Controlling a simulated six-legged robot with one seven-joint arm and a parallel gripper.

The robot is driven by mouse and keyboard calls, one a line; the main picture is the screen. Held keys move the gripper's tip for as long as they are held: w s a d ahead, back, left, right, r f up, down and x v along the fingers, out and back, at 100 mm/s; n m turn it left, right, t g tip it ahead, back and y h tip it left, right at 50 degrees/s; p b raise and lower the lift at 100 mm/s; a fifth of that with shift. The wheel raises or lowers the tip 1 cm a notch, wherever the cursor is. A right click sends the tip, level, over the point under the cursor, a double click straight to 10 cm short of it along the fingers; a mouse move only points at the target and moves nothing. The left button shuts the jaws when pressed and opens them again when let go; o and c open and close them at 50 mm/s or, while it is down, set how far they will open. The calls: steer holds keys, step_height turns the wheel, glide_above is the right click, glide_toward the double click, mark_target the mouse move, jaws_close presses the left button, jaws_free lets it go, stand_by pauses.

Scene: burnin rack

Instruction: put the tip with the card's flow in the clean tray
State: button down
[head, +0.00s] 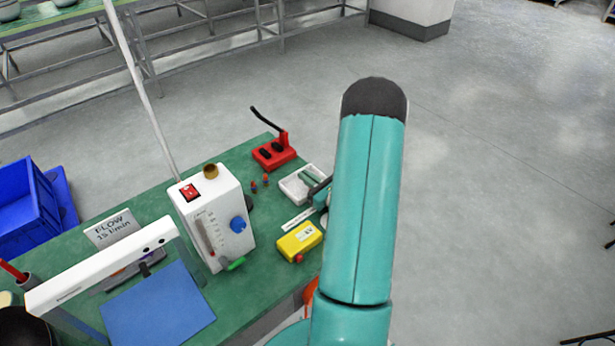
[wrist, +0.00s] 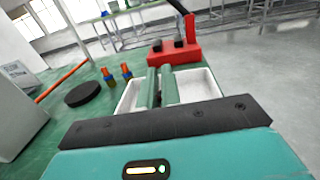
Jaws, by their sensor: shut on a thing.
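A card (head: 113,229) reading "FLOW 15 l/min" stands at the left of the green bench. A white tray (head: 290,189) lies near the bench's far right edge; it also shows in the wrist view (wrist: 203,88). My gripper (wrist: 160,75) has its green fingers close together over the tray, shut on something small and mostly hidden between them. I cannot make out its colour or marking. Two small tips with orange and blue parts (wrist: 108,76) (wrist: 126,73) stand on the bench left of the tray, apart from my gripper.
A white flow meter box (head: 215,215) with a blue knob stands left of the tray. A red stand with a black lever (head: 273,153) is just behind the tray. A yellow device (head: 300,241) lies in front. A dark round disc (wrist: 83,94) lies left.

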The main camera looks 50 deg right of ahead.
steer(key=shift+w+a+f, duration=0.1)
steer(key=shift+f, duration=0.05)
steer(key=c, duration=1.6)
jaws_free()
steer(key=s, duration=1.2)
steer(key=shift+a, duration=0.15)
steer(key=shift+s, duration=0.1)
